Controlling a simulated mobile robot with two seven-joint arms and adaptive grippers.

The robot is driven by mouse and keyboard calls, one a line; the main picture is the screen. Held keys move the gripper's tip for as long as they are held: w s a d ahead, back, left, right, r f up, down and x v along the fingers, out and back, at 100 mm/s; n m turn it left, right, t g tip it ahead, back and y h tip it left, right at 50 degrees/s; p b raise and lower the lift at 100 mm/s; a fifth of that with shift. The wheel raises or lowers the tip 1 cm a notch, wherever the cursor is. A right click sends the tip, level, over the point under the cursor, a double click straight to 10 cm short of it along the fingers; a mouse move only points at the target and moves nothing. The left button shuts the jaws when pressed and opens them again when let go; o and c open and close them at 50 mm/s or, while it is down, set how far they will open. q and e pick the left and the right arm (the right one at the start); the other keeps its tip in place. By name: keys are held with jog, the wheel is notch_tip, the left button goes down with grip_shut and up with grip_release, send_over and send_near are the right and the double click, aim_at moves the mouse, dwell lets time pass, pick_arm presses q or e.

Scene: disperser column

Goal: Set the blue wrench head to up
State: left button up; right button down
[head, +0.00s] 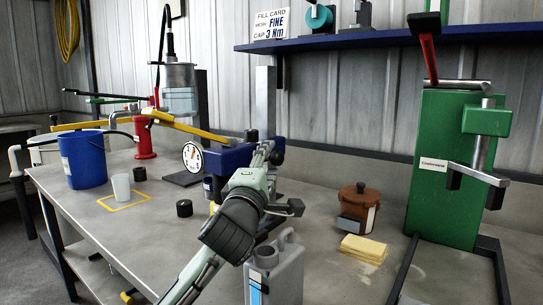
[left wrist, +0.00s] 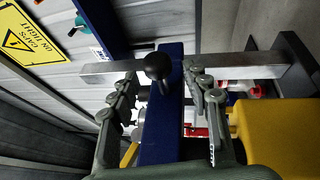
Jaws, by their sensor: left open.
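A blue bar-like head (head: 226,156), which I take to be the blue wrench head, sits at the grey upright post on the bench in the head view. A round black knob (head: 251,134) shows at it. In the left wrist view the blue bar (left wrist: 163,125) runs between the fingers, with the black knob (left wrist: 157,66) near its far part. My left gripper (head: 264,149) is open, its fingers on either side of the bar (left wrist: 160,74); whether they touch it is unclear. The gripper hides part of the head in the head view. My right gripper is out of view.
A white dial (head: 192,157) stands left of the blue head. A grey jug (head: 274,273) stands close below my left arm. A brown pot (head: 359,206), yellow pads (head: 363,249) and a green machine (head: 443,165) are at right. A blue bucket (head: 83,160) is far left.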

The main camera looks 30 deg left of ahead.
pick_arm(q)
jog(key=shift+x, duration=1.35)
jog(key=shift+c, duration=0.5)
grip_shut()
